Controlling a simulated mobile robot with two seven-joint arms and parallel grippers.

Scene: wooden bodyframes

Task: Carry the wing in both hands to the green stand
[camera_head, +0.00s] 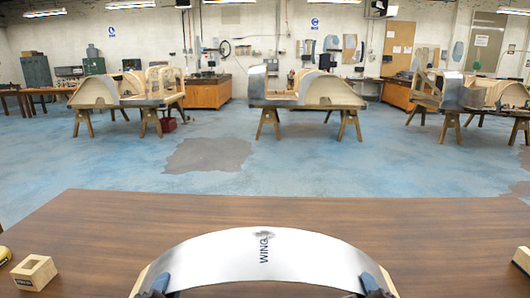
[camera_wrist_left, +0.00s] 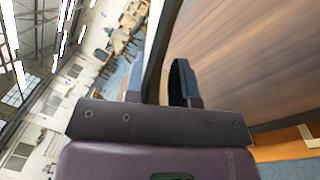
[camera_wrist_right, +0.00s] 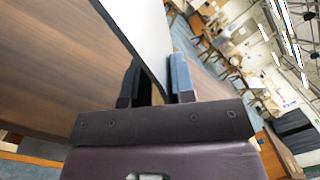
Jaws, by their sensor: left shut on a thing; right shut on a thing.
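The wing (camera_head: 262,258) is a curved, shiny silver sheet marked "WING", arched across the near middle of the head view. My left gripper (camera_head: 160,284) is shut on its left end, and my right gripper (camera_head: 375,284) is shut on its right end. In the left wrist view the wing's edge (camera_wrist_left: 160,50) runs between the fingers. In the right wrist view the pale sheet (camera_wrist_right: 148,35) passes between the fingers. Light wood shows beside both ends of the wing. I cannot tell whether the wing touches the table. I see no green stand.
A brown wooden table (camera_head: 200,212) lies under and ahead of the wing. A wooden block (camera_head: 35,272) sits at its left, another (camera_head: 522,258) at its right edge. Beyond is open blue floor (camera_head: 320,170), with wooden bodyframes on trestles (camera_head: 305,95) further back.

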